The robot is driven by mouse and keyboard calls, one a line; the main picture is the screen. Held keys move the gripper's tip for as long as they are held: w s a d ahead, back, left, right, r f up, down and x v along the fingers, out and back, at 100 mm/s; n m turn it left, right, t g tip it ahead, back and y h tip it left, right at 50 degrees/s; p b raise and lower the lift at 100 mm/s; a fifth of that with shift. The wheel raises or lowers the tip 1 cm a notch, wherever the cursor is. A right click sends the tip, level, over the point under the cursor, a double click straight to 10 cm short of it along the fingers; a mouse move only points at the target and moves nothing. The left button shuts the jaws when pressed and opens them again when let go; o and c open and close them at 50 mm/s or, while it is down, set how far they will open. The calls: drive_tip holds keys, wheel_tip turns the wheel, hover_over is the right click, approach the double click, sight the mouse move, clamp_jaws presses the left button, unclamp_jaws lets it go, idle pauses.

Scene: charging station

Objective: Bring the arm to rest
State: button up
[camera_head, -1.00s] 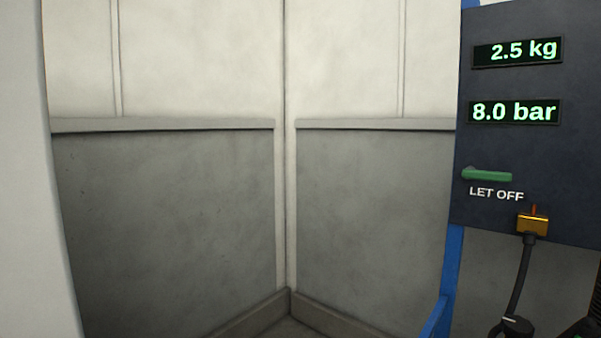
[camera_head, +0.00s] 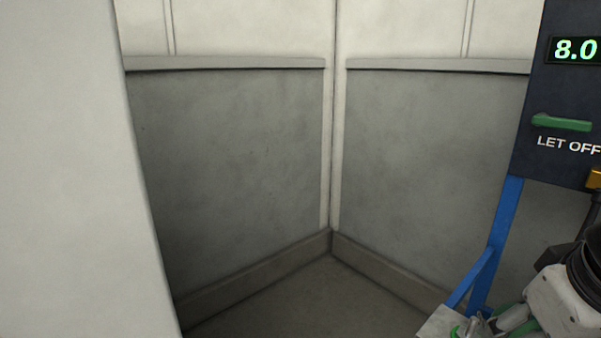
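A white and black jointed body (camera_head: 560,303) shows at the lower right corner, cut off by the frame edge. It looks like part of my arm, but I cannot be sure. Small grey and green parts lie at its left end along the bottom edge. No gripper fingers can be made out, so I cannot tell whether my gripper is open or shut, or what it may hold.
A dark panel (camera_head: 545,85) at the right bears a lit display, a green lever (camera_head: 562,123) and the words LET OFF. A blue post (camera_head: 495,250) with a brace stands below it. Grey walls (camera_head: 240,170) meet in a corner. The visible floor (camera_head: 320,295) is clear.

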drive_tip(key=s+a+f+g+y, duration=0.2)
drive_tip(key=s+a+g, duration=0.1)
drive_tip(key=s+a, duration=0.6)
wheel_tip(320, 180, up, 24)
drive_tip(key=d+t+p, duration=0.1)
drive_tip(key=t+p, duration=0.2)
drive_tip(key=p, duration=1.9)
drive_tip(key=shift+s+f, duration=0.2)
drive_tip(key=shift+s, duration=0.1)
drive_tip(key=shift+d, duration=0.1)
